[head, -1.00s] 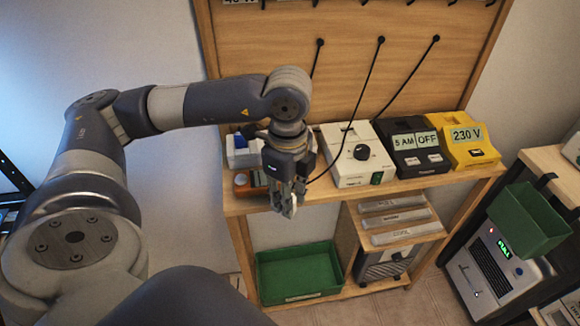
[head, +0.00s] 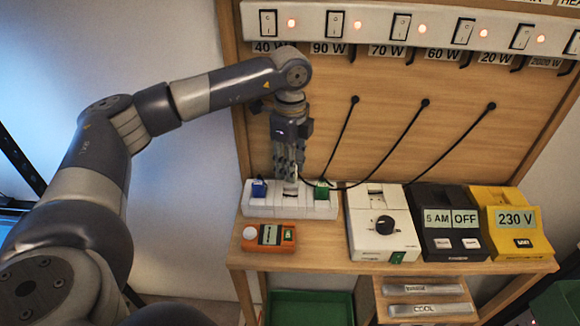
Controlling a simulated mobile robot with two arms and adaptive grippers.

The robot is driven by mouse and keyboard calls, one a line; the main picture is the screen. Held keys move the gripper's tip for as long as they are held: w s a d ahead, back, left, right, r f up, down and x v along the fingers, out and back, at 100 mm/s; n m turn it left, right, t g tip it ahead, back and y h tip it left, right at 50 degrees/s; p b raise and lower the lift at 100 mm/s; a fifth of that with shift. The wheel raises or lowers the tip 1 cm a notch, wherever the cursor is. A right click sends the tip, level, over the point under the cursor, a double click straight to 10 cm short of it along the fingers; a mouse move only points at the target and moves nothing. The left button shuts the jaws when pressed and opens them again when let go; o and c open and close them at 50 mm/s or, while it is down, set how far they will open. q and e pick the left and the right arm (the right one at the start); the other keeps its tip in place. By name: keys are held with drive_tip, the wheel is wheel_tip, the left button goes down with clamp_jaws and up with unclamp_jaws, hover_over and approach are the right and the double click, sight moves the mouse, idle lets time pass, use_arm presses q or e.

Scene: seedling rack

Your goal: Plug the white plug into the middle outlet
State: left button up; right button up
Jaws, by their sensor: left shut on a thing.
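The white outlet strip (head: 306,209) lies on the shelf at the foot of the back panel. A blue plug (head: 259,188) sits in it toward the left end and a green plug (head: 321,189) toward the right end. My left gripper (head: 289,174) points down over the strip's middle, between these two plugs. It is shut on the white plug (head: 290,187), which shows only as a small pale piece below the fingertips. Whether the plug touches the middle outlet cannot be told. My right gripper is not in view.
An orange meter (head: 269,237) lies in front of the strip. A white dial box (head: 382,225), a black timer (head: 447,222) and a yellow 230 V unit (head: 508,220) stand to the right. Black cords hang on the panel. A row of labelled switches (head: 400,25) runs above.

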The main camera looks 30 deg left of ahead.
use_arm(q)
drive_tip(key=shift+f, duration=0.4)
drive_tip(key=shift+f+b, duration=0.3)
drive_tip(key=shift+b, duration=0.1)
wheel_tip(320, 180, down, 2)
drive_tip(key=shift+f+b, duration=0.1)
drive_tip(key=shift+b, duration=0.6)
drive_tip(key=shift+f, duration=0.35)
drive_tip(key=shift+f+b, duration=0.55)
drive_tip(key=shift+b, duration=0.1)
drive_tip(key=shift+f, duration=0.35)
drive_tip(key=o, duration=1.2)
drive_tip(key=shift+c, duration=0.2)
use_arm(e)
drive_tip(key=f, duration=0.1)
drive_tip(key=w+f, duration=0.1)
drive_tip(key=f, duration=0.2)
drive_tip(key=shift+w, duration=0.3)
